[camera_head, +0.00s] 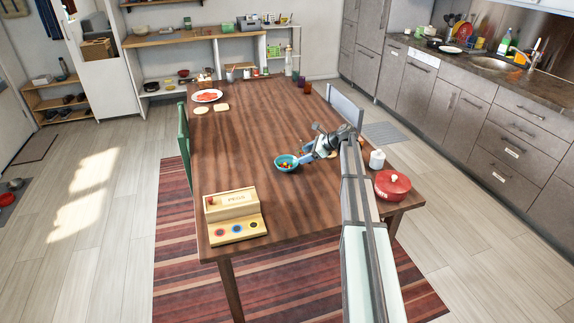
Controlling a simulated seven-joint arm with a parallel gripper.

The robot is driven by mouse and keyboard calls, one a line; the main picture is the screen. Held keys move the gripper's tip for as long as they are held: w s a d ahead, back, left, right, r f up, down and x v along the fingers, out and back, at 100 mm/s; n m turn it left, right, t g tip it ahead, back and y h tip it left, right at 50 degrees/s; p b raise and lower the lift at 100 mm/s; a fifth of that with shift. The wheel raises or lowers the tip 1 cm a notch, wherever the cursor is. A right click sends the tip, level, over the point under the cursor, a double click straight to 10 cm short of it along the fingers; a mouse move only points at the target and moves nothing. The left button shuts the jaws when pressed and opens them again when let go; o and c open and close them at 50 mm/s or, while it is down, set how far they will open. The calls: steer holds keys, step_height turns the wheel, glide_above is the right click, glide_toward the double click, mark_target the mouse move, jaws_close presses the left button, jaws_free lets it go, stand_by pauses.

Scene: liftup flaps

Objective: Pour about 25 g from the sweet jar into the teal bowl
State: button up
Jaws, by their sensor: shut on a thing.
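The teal bowl (279,166) stands on the wooden table, right of its middle, with small orange and dark bits showing inside. My gripper (310,150) is just right of the bowl, at the end of my arm, which reaches in from the lower right. It is shut on a small pale-blue thing (306,149), which I take to be the sweet jar. The jar looks tilted, with its lower left end close to the bowl's right rim. It is too small to tell its mouth, its contents or whether anything is falling. My fingers hide part of it.
A white canister (377,160) and a red lidded pot (392,186) stand right of my arm. A wooden box with coloured discs (234,216) is at the front left. A plate of food (207,95) is at the far left. The table left of the bowl is clear.

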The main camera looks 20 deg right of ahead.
steer(key=shift+d+f+t+y, duration=0.2)
steer(key=shift+t+y, duration=0.1)
steer(key=shift+y, duration=0.2)
steer(key=shift+s+d+f+m+t+y+b, duration=0.3)
steer(key=shift+d+f+y, duration=0.1)
steer(key=shift+f+y, duration=0.25)
steer(key=shift+d+r+t+y, duration=0.1)
steer(key=shift+d+t+y, duration=0.3)
steer(key=shift+y, duration=0.15)
steer(key=shift+s+d+f+m+t+y+b, duration=0.15)
steer(key=shift+s+d+m+t+y+b, duration=0.1)
steer(key=shift+d+t+y, duration=0.4)
steer(key=shift+s+d+f+m+t+y+b, duration=0.2)
steer(key=shift+t+y, duration=0.25)
steer(key=shift+y, duration=0.5)
steer(key=shift+a+r, duration=0.1)
